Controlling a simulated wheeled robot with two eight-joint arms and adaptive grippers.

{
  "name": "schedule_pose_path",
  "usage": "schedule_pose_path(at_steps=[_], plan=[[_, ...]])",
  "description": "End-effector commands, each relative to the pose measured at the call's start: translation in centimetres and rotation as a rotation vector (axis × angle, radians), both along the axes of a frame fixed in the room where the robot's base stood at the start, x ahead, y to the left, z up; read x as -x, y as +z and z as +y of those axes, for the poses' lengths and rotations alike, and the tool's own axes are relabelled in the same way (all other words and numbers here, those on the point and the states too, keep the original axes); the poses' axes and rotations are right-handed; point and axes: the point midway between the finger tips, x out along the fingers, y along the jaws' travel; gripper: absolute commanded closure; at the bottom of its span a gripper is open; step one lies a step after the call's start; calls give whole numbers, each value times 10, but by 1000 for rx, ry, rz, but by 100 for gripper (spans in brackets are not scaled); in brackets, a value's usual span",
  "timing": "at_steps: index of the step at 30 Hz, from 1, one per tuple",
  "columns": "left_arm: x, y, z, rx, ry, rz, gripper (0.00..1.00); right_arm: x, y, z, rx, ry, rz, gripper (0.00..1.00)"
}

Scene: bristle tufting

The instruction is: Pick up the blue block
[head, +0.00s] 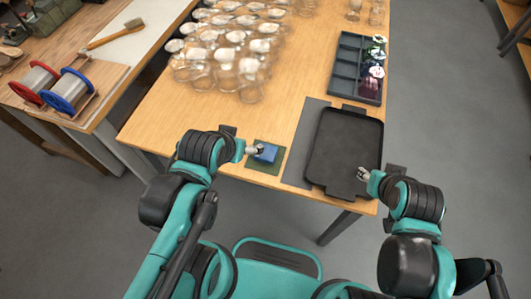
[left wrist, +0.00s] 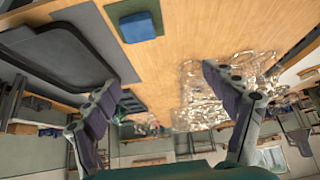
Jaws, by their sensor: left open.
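The blue block (head: 266,152) sits on a dark green mat (head: 260,167) near the front edge of the wooden table. In the left wrist view the block (left wrist: 138,27) lies on the mat (left wrist: 123,8) at the top, beyond the open fingers. My left gripper (head: 257,150) is beside the block on its left side in the head view, with its tip close to it; I cannot tell whether they touch. It is open and empty in the left wrist view (left wrist: 155,95). My right gripper (head: 362,173) is over the right rim of the black tray; its finger opening is too small to judge.
The black tray (head: 343,147) lies to the right of the block, next to a grey strip (head: 303,145). Several glass jars (head: 225,70) stand at the back left. A divided dark box (head: 347,65) lies at the back right. Bare table lies between mat and jars.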

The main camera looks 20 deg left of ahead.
Motion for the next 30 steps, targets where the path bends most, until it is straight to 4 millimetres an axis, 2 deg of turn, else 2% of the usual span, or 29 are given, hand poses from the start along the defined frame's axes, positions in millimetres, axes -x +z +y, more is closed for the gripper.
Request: schedule_pose_path(at_steps=[5, 11, 17, 21, 27, 30], plan=[[-6, 1, -2, -33, -54, 25, 19, 0, 1, 0, 0, 0, 0, 60], [-34, -5, -10, -199, -356, 155, 19, 0, 8, 0, 0, 0, 0, 60], [-68, -33, -23, -363, -781, 308, 19, 0, 14, 0, 0, 0, 0, 60], [-88, -62, -33, -439, -1088, 394, 19, 0, 19, 0, 0, 0, 0, 60], [-102, -101, -42, -487, -1421, 463, 19, 0, 23, 0, 0, 0, 0, 60], [-104, -112, -45, -493, -1510, 476, 19, 0, 23, 0, 0, 0, 0, 60]])
